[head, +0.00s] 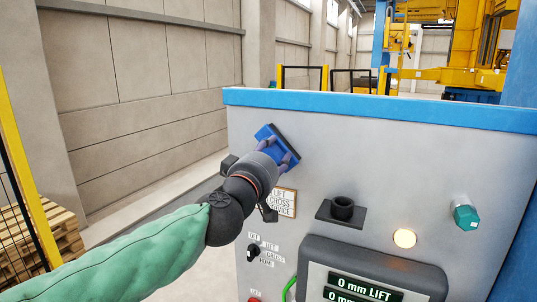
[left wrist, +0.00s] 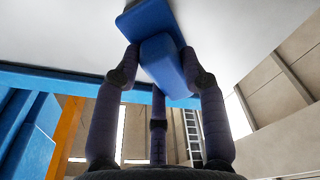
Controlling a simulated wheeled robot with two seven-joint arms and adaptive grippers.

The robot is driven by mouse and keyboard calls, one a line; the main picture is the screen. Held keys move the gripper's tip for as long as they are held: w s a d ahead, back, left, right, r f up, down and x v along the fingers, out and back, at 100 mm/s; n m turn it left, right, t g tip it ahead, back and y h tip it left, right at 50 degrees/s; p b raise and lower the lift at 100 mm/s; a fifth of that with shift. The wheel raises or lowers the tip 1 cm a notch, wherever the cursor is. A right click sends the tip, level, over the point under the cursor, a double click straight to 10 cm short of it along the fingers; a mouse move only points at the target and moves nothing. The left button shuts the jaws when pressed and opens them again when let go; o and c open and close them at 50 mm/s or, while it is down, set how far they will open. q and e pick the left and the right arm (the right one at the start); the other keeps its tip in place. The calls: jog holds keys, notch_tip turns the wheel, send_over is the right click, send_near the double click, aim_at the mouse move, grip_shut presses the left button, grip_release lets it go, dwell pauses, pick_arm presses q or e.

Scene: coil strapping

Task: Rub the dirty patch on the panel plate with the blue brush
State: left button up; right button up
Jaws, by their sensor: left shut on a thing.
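My left gripper (head: 281,155) is shut on the blue brush (head: 266,135) at the upper left of the grey panel. In the left wrist view the fingers grip the brush's blue block (left wrist: 165,62), with its wider blue head at the panel face. I cannot tell whether it touches. The panel plate (head: 285,203), a cream label reading LIFT CROSS SERVICE, sits below and right of the brush. My wrist covers part of its left side. No dirty patch can be made out on the visible part. My right gripper is not in view.
The grey panel (head: 380,160) has a blue top edge (head: 400,112). It carries a black holder (head: 342,209), a lit round lamp (head: 404,238), a green knob (head: 466,217), a black selector switch (head: 254,252) and a display (head: 370,285). The panel's upper middle is clear.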

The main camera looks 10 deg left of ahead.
pick_arm(q)
jog(key=d, duration=0.1)
jog(key=s+d, duration=0.1)
jog(key=d, duration=0.1)
jog(key=shift+s, duration=0.1)
jog(key=shift+w+a, duration=0.35)
jog(key=shift+a, duration=0.5)
jog(key=shift+w+a, duration=0.35)
jog(key=shift+a, duration=0.5)
jog(key=shift+w+a, duration=0.3)
jog(key=shift+a, duration=0.5)
jog(key=shift+w+a, duration=0.3)
jog(key=shift+a, duration=0.5)
jog(key=w+a+b, duration=0.2)
jog(key=a, duration=0.4)
jog(key=shift+w+a, duration=0.15)
